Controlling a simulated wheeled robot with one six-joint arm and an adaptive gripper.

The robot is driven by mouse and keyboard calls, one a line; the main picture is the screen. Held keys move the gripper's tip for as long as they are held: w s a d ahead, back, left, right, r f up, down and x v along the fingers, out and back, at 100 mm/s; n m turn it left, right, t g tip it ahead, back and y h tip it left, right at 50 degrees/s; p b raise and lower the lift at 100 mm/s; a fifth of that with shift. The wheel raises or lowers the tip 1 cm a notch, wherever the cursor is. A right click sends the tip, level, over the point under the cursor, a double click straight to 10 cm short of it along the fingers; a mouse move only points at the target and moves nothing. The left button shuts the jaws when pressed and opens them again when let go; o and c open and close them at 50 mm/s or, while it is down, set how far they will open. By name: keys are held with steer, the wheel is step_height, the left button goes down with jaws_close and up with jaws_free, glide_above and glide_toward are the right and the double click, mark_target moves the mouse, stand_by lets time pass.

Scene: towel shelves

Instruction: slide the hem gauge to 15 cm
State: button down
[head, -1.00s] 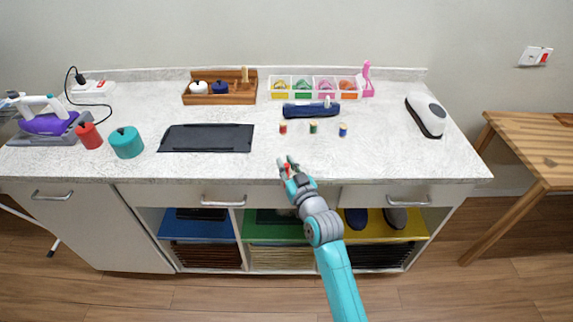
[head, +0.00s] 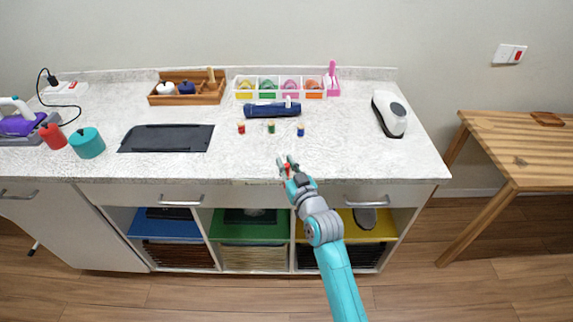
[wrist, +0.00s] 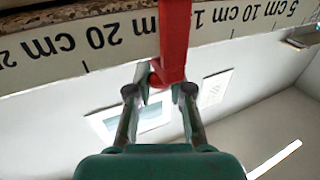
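The hem gauge is a pale strip with upside-down cm marks (wrist: 60,62), along the counter's front edge in the wrist view. Its red slider (wrist: 174,40) hangs across it and partly covers the label between 10 cm and 20 cm. My gripper (wrist: 160,92) is open, with one finger on each side of the slider's lower end. A gap shows on the left; contact on the right is unclear. In the head view my gripper (head: 288,163) is at the counter's front edge with a bit of red between its fingers.
Three thread spools (head: 271,127), a dark blue roll (head: 272,109) and a black mat (head: 167,138) lie on the counter (head: 350,150). Drawer handles (head: 181,203) and open shelves are below. A wooden table (head: 520,140) stands at the right.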

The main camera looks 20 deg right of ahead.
steer(key=c, duration=1.1)
jaws_free()
steer(key=s, duration=0.8)
steer(key=s+d, duration=0.1)
steer(key=s, duration=0.3)
steer(key=s+f+m+g+h, duration=0.1)
steer(key=s+f, duration=0.3)
steer(key=s, duration=0.6)
steer(key=s+f+g, duration=0.1)
steer(key=s+f, duration=0.4)
steer(key=s, duration=0.5)
steer(key=shift+g, duration=0.6)
steer(key=v, duration=0.7)
steer(key=a+f+v, duration=0.1)
steer(key=v, duration=0.6)
steer(key=f+v, duration=0.1)
steer(key=v, duration=0.7)
steer(key=shift+s+a, duration=0.2)
steer(key=shift+s, duration=0.25)
